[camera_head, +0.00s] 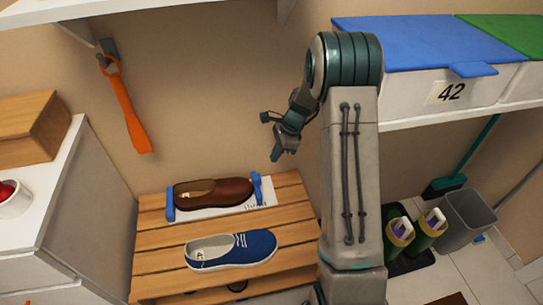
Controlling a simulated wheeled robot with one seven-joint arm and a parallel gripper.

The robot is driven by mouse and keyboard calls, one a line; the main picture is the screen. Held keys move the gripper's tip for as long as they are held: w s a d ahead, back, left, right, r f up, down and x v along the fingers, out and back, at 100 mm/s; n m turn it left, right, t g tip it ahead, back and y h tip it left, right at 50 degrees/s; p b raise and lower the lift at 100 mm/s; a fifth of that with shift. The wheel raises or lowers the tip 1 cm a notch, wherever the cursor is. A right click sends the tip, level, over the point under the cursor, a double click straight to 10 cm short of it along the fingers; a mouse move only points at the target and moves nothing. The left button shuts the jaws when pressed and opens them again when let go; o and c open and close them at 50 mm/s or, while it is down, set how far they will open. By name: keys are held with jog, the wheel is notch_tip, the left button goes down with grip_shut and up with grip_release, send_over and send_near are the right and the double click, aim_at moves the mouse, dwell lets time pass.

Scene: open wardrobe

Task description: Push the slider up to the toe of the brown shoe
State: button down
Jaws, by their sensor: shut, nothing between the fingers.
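The brown shoe (214,193) lies on a white measuring board (265,187) on the slatted wooden rack, between two blue upright pieces. The blue slider (257,187) stands at the right end of the shoe, close to it; I cannot tell whether they touch. Another blue piece (170,204) stands at the shoe's left end. My gripper (276,157) is shut and empty, pointing down in the air above and to the right of the slider. It appears apart from the board.
A blue canvas shoe (232,250) lies on the rack (152,262) in front of the board. An orange shoehorn (124,105) hangs on the wall. A white shelf with a blue-lidded box (425,42) is at the upper right. Green containers (420,236) and a grey bin (468,215) stand at right.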

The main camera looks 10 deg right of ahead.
jog(key=r, duration=0.1)
jog(key=n+g+h+b, duration=0.1)
jog(key=n+b, duration=0.2)
jog(key=n, duration=0.4)
send_near(257, 184)
jog(key=r, duration=0.2)
jog(key=a+n+t+h+b, duration=0.1)
jog(key=a+n+h+b, duration=0.45)
jog(key=n, duration=0.95)
jog(key=a+n+h+b, duration=0.25)
jog(key=a+n, duration=0.65)
jog(key=n, duration=0.5)
jog(key=b+x, duration=0.1)
jog(key=x, duration=0.1)
jog(key=b+x, duration=0.1)
jog(key=x, duration=0.2)
jog(key=b+x, duration=0.2)
jog(key=x, duration=0.1)
jog(key=shift+w+d+f, duration=0.15)
jog(key=shift+w+d, duration=0.05)
jog(key=shift+w, duration=0.2)
jog(key=d, duration=0.1)
jog(key=d+b, duration=0.1)
jog(key=d, duration=0.1)
jog(key=shift+d+f, duration=0.15)
jog(key=shift+f, duration=0.15)
jog(key=shift+d+r+b, duration=0.15)
jog(key=shift+d+b, duration=0.15)
jog(key=shift+d, duration=0.2)
jog(key=shift+r, duration=0.1)
